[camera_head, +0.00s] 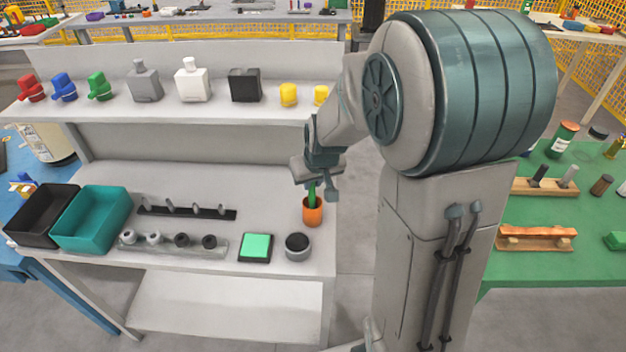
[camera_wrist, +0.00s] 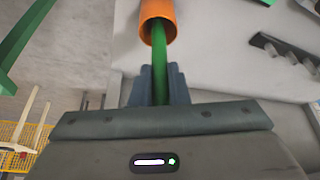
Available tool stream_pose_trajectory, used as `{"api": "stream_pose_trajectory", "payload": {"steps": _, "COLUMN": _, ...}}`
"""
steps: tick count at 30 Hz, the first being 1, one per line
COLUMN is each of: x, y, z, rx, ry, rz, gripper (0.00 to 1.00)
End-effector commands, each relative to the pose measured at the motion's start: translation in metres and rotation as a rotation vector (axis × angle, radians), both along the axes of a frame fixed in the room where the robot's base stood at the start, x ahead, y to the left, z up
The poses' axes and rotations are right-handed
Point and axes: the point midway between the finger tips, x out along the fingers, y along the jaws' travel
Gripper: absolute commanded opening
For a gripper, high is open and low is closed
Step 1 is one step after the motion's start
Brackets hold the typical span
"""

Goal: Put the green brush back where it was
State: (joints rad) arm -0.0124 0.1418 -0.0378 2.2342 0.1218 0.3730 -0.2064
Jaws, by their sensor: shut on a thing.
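The green brush (camera_head: 312,193) stands with its lower end inside an orange cup (camera_head: 312,212) near the right edge of the grey bench. My gripper (camera_head: 322,180) is above the cup and shut on the brush's upper part. In the wrist view the green shaft (camera_wrist: 159,62) runs from between my gripper's fingers (camera_wrist: 158,86) into the mouth of the orange cup (camera_wrist: 157,16). The brush's lower end is hidden in the cup, and I cannot tell if it touches the bottom.
A round dark container (camera_head: 298,246) and a green pad (camera_head: 256,247) lie in front of the cup. A dark peg rack (camera_head: 187,210) is to its left. A shelf (camera_head: 215,109) with bottles and yellow cylinders is above and behind. The bench's right edge is close.

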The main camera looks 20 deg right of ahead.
Motion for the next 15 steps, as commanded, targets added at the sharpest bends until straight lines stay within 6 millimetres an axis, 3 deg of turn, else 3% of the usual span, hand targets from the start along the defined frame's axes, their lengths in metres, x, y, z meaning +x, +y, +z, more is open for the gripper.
{"api": "stream_pose_trajectory", "payload": {"steps": 8, "x": 0.0000, "y": -0.0001, "z": -0.0040, "rx": 0.000, "ry": 0.000, "rz": 0.000, "gripper": 0.00}}
{"api": "stream_pose_trajectory", "payload": {"steps": 9, "x": -0.0001, "y": -0.0001, "z": -0.0032, "rx": 0.000, "ry": 0.000, "rz": 0.000, "gripper": 0.20}}
{"api": "stream_pose_trajectory", "payload": {"steps": 11, "x": -0.0001, "y": 0.0000, "z": -0.0025, "rx": 0.000, "ry": 0.000, "rz": 0.000, "gripper": 0.37}}
{"api": "stream_pose_trajectory", "payload": {"steps": 15, "x": -0.0002, "y": -0.0001, "z": -0.0025, "rx": 0.000, "ry": 0.001, "rz": 0.000, "gripper": 0.37}}
